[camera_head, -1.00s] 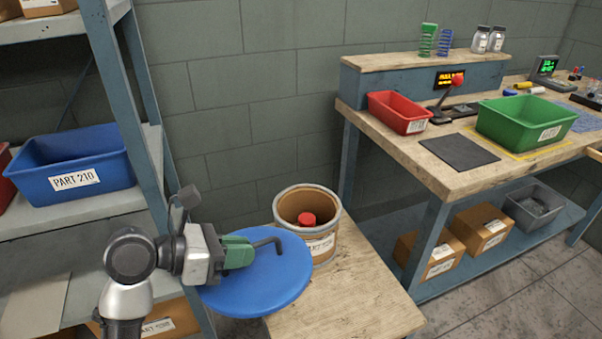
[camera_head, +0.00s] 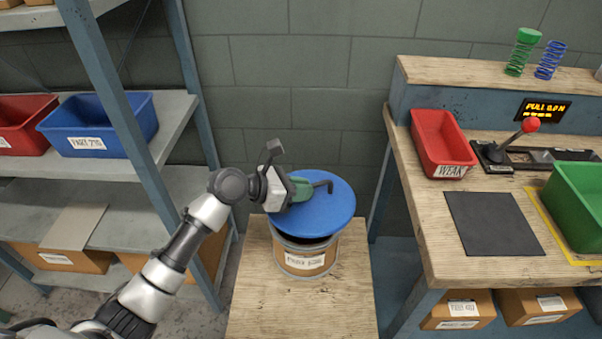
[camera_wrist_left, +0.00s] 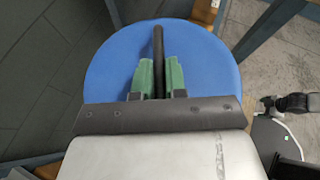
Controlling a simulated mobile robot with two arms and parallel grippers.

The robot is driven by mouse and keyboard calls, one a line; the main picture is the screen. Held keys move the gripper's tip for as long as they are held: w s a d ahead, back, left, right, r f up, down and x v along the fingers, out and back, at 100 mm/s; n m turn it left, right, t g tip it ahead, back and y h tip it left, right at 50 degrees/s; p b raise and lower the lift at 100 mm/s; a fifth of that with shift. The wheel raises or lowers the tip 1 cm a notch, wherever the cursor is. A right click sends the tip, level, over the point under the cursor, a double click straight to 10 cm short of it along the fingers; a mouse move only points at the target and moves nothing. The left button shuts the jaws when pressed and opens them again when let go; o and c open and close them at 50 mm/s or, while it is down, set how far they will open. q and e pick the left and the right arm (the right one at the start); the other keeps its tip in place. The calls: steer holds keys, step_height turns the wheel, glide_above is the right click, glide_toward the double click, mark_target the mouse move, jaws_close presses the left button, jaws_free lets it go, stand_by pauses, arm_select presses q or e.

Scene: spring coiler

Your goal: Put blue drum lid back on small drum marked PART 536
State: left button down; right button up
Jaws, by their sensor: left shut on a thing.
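The small drum (camera_head: 306,260) stands on a low wooden table, with a white label on its front that looks like PART 536. The round blue drum lid (camera_head: 325,213) is over the drum's top and hides its inside. A dark gap shows under the lid's front edge, so the lid looks slightly tilted or raised; I cannot tell whether it touches the rim. My left gripper (camera_head: 306,189) has green fingers shut on the lid's dark bent handle (camera_head: 323,184). In the left wrist view the handle (camera_wrist_left: 158,50) runs between the two fingers, above the blue lid (camera_wrist_left: 110,65). My right gripper is not in view.
The low table (camera_head: 300,315) has bare wood in front of the drum. A shelf with a blue bin (camera_head: 100,127) and a red bin (camera_head: 22,125) stands left. A workbench (camera_head: 440,255) with a red bin (camera_head: 442,145) and a lever stands right.

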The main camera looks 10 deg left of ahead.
arm_select(q)
steer(key=shift+n+t+y, duration=0.3)
steer(key=shift+t, duration=0.3)
steer(key=w+f, duration=0.1)
steer(key=w+a+f+p, duration=0.1)
steer(key=w+f, duration=0.1)
steer(key=shift+w+a+f+p, duration=0.25)
steer(key=shift+p, duration=0.1)
steer(key=shift+w+f, duration=0.15)
steer(key=shift+f, duration=0.15)
steer(key=shift+w+f, duration=0.1)
steer(key=shift+f, duration=0.15)
steer(key=shift+f+b, duration=1.15)
steer(key=shift+b, duration=0.6)
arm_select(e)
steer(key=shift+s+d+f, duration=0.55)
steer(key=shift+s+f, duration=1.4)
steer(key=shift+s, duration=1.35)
arm_select(q)
step_height(320, 180, down, 4)
steer(key=b, duration=0.3)
steer(key=shift+r, duration=0.15)
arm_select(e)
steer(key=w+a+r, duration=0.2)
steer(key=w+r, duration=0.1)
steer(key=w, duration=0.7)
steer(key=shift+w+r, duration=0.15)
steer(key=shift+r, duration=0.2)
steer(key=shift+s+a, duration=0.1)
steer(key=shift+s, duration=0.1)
